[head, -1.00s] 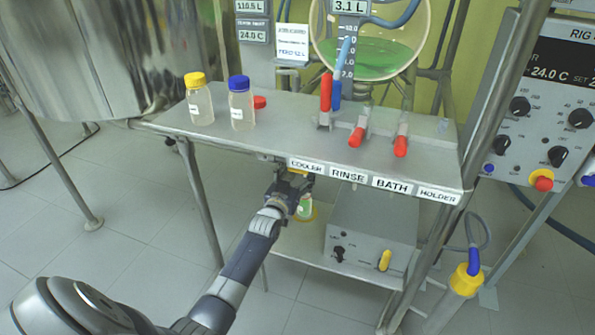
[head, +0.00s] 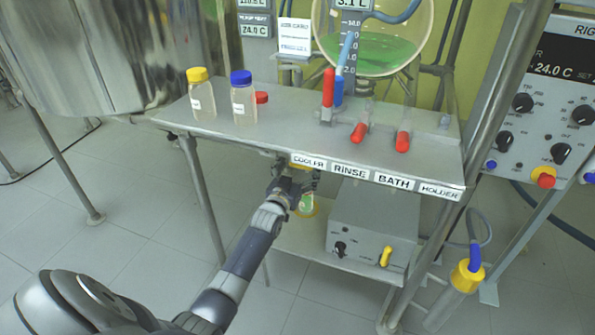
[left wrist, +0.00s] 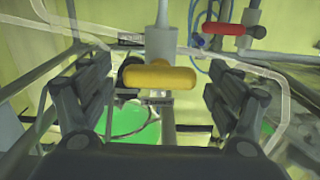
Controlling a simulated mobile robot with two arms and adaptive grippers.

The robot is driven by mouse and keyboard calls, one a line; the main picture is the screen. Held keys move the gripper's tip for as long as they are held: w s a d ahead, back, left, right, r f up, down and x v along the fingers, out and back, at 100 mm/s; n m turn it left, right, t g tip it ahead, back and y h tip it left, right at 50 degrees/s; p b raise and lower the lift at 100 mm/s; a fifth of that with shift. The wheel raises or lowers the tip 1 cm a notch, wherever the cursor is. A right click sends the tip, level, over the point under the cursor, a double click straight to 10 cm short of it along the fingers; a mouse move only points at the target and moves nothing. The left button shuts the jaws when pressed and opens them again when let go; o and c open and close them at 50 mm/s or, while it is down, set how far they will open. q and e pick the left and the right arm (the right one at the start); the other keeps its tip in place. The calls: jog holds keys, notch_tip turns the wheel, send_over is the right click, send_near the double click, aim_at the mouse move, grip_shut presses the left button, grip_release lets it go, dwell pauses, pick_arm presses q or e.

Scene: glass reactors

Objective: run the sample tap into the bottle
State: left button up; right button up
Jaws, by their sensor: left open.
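My left gripper (head: 298,182) is under the front edge of the steel bench, below the COOLER label. In the left wrist view, its two fingers (left wrist: 160,98) are open and apart. A yellow tap handle (left wrist: 160,76) lies crosswise between and just beyond them, below a grey vertical pipe. I see no finger touching it. A small bottle with green on it (head: 307,203) stands on the lower shelf under the gripper, at a yellow ring, partly hidden by my arm. In the left wrist view, a green area (left wrist: 128,121) shows below the handle. My right gripper is not in view.
On the bench (head: 300,130) stand a yellow-capped bottle (head: 202,97) and a blue-capped bottle (head: 243,100), with red-handled valves farther right. A grey box (head: 372,225) sits right of my gripper on the lower shelf. A red handle (left wrist: 224,29) is at upper right.

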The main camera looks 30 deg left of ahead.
pick_arm(q)
jog(key=v, duration=1.2)
jog(key=shift+a+f, duration=0.1)
